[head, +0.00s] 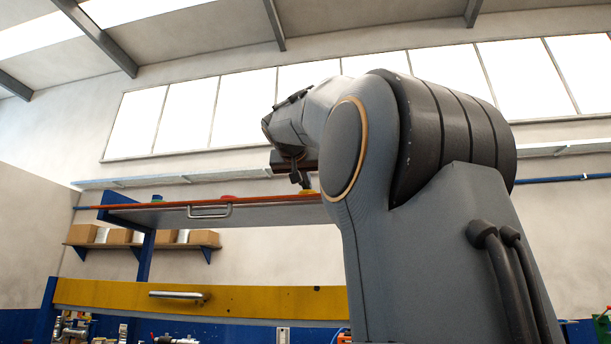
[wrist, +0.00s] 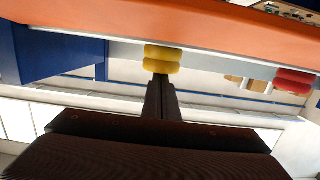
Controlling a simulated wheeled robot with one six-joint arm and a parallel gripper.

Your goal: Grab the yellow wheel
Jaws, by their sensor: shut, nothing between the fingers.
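The yellow wheel (wrist: 162,58) shows in the upper middle of the wrist view, by the edge of the orange-topped shelf (wrist: 230,36). My gripper (wrist: 161,80) points straight at it. The fingers are together, with nothing between them, and their tips end just at the wheel's near edge. I cannot tell whether they touch it.
A red wheel (wrist: 294,80) lies right of the yellow one in the wrist view. It also shows on the shelf in the head view (head: 228,196), with a green piece (head: 157,198) further left. A metal handle (head: 210,212) juts from the shelf front. Boxes (head: 118,236) stand behind below.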

